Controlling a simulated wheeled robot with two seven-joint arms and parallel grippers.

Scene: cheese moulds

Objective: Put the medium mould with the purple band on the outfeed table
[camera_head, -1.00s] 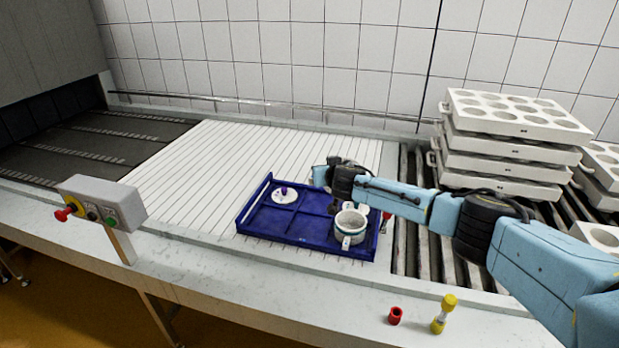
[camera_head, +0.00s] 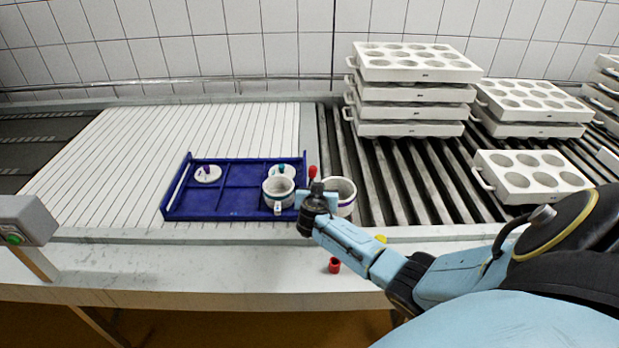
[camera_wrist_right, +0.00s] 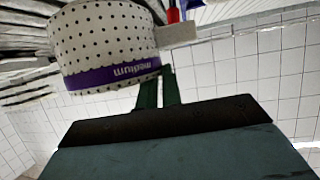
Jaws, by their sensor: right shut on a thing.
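The mould with the purple band (camera_head: 344,190) is a white perforated cup at the right end of the blue tray, partly hidden by my right gripper (camera_head: 316,195). In the right wrist view the purple-banded mould (camera_wrist_right: 105,45) shows the word "medium" upside down. My right gripper's fingers (camera_wrist_right: 160,88) are close together at its side, shut on it; the exact grip point is unclear. A second white mould (camera_head: 278,188) stands in the blue tray. My left gripper is out of view. Which surface is the outfeed table is not clear.
The blue tray (camera_head: 235,214) lies on a white slatted belt (camera_head: 120,150) and holds lids with purple (camera_head: 207,174) and teal knobs. Stacked white mould blocks (camera_head: 415,95) stand on rollers (camera_head: 400,170) at right. A red piece (camera_head: 335,265) is on the front ledge.

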